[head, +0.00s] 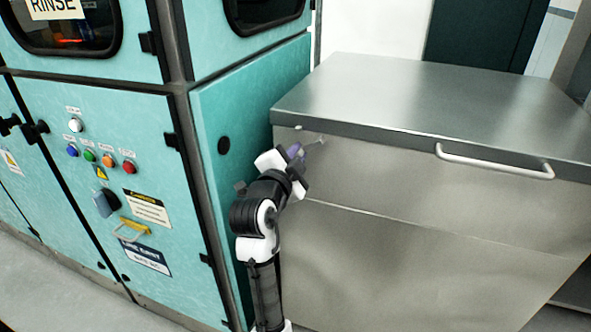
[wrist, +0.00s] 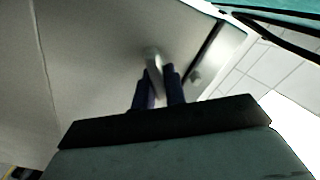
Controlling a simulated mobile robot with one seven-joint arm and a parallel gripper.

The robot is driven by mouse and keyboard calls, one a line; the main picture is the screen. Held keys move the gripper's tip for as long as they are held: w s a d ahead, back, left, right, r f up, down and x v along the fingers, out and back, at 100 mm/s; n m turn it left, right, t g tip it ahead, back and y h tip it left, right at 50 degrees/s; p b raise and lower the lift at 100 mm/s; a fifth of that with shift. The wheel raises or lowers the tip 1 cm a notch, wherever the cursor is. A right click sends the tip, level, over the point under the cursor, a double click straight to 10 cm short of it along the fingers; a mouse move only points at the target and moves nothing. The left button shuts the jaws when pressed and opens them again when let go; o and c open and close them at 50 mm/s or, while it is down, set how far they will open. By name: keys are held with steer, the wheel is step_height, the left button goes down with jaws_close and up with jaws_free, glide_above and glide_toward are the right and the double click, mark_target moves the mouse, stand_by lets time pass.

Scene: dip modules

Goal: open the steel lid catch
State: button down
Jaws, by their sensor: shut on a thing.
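The steel lid catch (head: 316,141) is a small metal piece on the front face of the steel tank (head: 420,260), near its left end and just below the lid (head: 420,95). My gripper (head: 300,152) reaches it from the lower left. In the wrist view my gripper (wrist: 159,82) has its two dark purple fingers shut on the catch (wrist: 152,57), whose pale rounded end shows beyond the fingertips. The lid lies flat on the tank.
A lid handle (head: 495,166) juts from the lid's front edge, right of my gripper. The teal machine (head: 245,110) stands close on the left, with buttons (head: 90,155) and a yellow handle (head: 133,228). Floor (head: 575,295) shows at the lower right.

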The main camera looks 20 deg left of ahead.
steer(key=shift+f+m+b, duration=0.2)
steer(key=shift+m+b, duration=1.35)
steer(key=shift+m, duration=0.05)
steer(key=c, duration=1.4)
jaws_free()
steer(key=shift+c, duration=0.2)
steer(key=s+b, duration=0.1)
steer(key=s, duration=1.2)
steer(key=shift+s+a, duration=0.15)
steer(key=shift+s, duration=0.25)
